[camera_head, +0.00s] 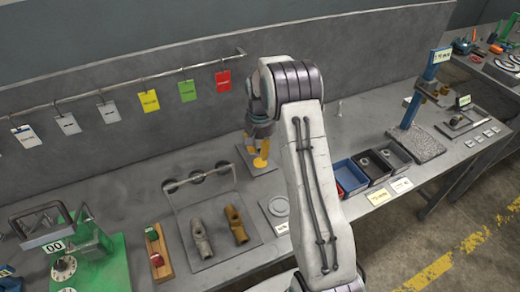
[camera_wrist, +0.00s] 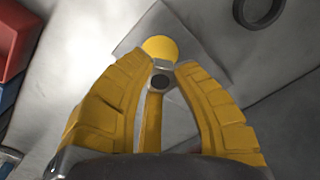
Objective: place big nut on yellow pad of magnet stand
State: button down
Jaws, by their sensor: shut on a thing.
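My gripper (camera_head: 257,150) points down at the back of the bench, left of my raised arm in the head view. In the wrist view, its yellow fingers (camera_wrist: 161,78) are shut on a small grey metal piece with a dark hole, the big nut (camera_wrist: 160,82). The round yellow pad (camera_wrist: 159,47) shows just beyond the fingertips, over the grey square plate of the magnet stand (camera_wrist: 205,62). The nut appears close to the pad, but I cannot tell whether they touch. In the head view the fingers hide the nut and much of the stand.
A grey ring (camera_wrist: 259,10) lies beside the stand's plate. Pipe fittings (camera_head: 236,224) on a plate stand to the front left. Blue, red and black bins (camera_head: 350,178) stand to the right. A rail with hanging tags (camera_head: 149,101) runs along the back wall.

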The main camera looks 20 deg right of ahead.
jog(key=shift+f, duration=0.8)
jog(key=shift+f, duration=0.25)
jog(key=shift+s+f+b, duration=0.2)
jog(key=shift+f+b, duration=0.2)
jog(key=shift+b, duration=0.1)
jog(key=c, duration=1.1)
grip_release()
jog(key=shift+s, duration=0.1)
